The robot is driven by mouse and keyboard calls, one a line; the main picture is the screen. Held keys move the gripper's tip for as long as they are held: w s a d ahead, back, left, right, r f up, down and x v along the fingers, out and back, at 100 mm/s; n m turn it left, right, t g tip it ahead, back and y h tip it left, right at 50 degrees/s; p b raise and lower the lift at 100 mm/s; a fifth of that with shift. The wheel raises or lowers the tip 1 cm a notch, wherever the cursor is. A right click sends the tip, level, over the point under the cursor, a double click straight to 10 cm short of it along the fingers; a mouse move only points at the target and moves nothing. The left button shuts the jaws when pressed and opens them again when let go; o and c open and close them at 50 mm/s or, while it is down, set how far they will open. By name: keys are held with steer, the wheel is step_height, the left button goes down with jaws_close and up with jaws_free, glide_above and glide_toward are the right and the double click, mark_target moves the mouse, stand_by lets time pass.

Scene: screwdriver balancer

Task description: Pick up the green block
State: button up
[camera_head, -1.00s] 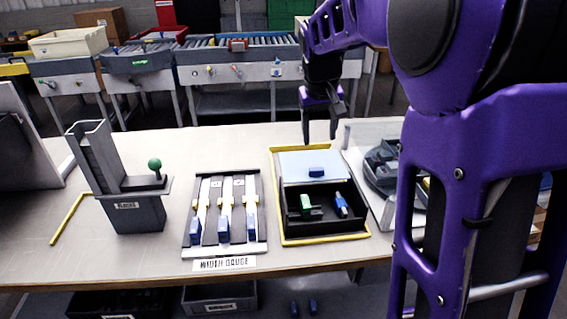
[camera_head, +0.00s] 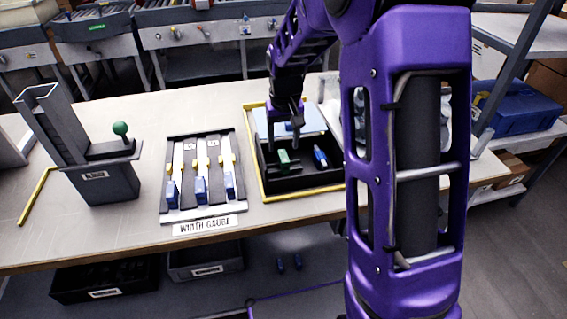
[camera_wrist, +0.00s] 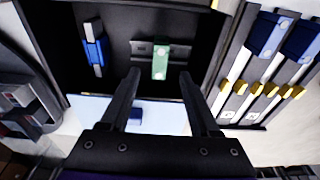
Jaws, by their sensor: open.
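The green block (camera_head: 283,158) lies in the black tray (camera_head: 300,182) on the table, on or against a dark grey piece. In the wrist view the green block (camera_wrist: 160,62) shows just beyond and between my fingertips. My gripper (camera_head: 291,140) is over the tray's back part, with its fingers pointing down. In the wrist view my gripper (camera_wrist: 158,75) is open, with nothing between its fingers. I cannot tell its exact height above the block.
A blue and grey piece (camera_head: 320,156) lies in the tray, right of the green block. A small blue block (camera_wrist: 135,113) lies on the pale blue panel (camera_wrist: 165,118) behind. The width gauge (camera_head: 205,205) is left of the tray; a grey stand with a green knob (camera_head: 120,128) is further left.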

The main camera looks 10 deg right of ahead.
mark_target(284, 156)
steer(key=shift+f+b, duration=0.6)
steer(key=shift+f, duration=2.2)
jaws_close()
